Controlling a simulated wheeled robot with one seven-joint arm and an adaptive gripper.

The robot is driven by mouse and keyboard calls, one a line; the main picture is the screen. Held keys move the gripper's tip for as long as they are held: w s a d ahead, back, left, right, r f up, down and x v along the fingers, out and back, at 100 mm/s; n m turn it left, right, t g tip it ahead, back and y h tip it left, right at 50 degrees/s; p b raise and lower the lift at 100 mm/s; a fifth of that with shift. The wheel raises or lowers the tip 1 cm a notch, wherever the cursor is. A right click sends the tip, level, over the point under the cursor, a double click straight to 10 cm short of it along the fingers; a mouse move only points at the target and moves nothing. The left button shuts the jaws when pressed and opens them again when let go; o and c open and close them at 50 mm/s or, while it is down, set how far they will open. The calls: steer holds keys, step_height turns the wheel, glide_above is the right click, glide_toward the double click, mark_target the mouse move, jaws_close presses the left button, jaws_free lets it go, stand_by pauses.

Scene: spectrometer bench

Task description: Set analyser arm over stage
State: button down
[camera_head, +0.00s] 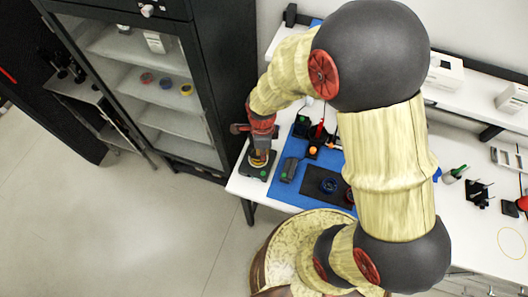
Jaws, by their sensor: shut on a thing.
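My gripper (259,153) points down at the left end of the white bench, over a small dark instrument (254,172) with a green spot on its base. It is shut on a yellowish upper part of this instrument, which seems to be the analyser arm; the jaws and wrist hide most of it. I cannot make out the stage, or whether the arm is over it. A grey device (289,169) with a green spot stands just right of the instrument, on the blue mat (284,190).
A dark tray (318,183) with a blue ring lies on the mat. Small black items with orange and red parts (313,150) stand behind it. A glass-front cabinet (160,90) is at the left. My arm hides the bench's middle; bottles and tools lie farther right.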

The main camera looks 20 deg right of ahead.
steer(key=shift+w+r, duration=0.1)
steer(key=c, duration=1.8)
jaws_free()
step_height(320, 180, up, 12)
steer(key=shift+a+f, duration=0.1)
